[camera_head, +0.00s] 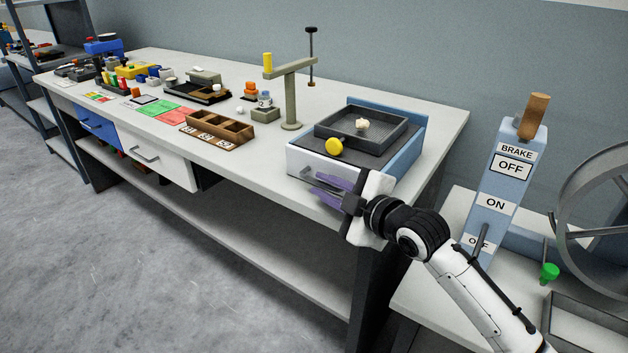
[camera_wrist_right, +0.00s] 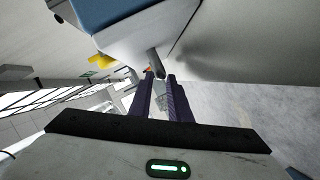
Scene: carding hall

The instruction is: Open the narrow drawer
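Under the long workbench are a blue drawer front (camera_head: 97,125), which looks the narrower, and a white drawer front (camera_head: 160,163) with a bar handle (camera_head: 144,154). Both look shut. My right gripper (camera_head: 322,189), with purple fingers, is at the white front of a blue-and-white box on the bench, far right of those drawers. The fingers are apart. A small grey bar (camera_wrist_right: 156,63) on the box front is close to the fingertips in the right wrist view; I cannot tell whether they touch it. My left gripper is not in view.
The blue-and-white box (camera_head: 409,160) carries a dark tray and a yellow knob (camera_head: 334,147). A post stand (camera_head: 290,95) and wooden compartment tray (camera_head: 218,128) stand nearby. A brake lever unit (camera_head: 499,180) is at right. The floor before the bench is clear.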

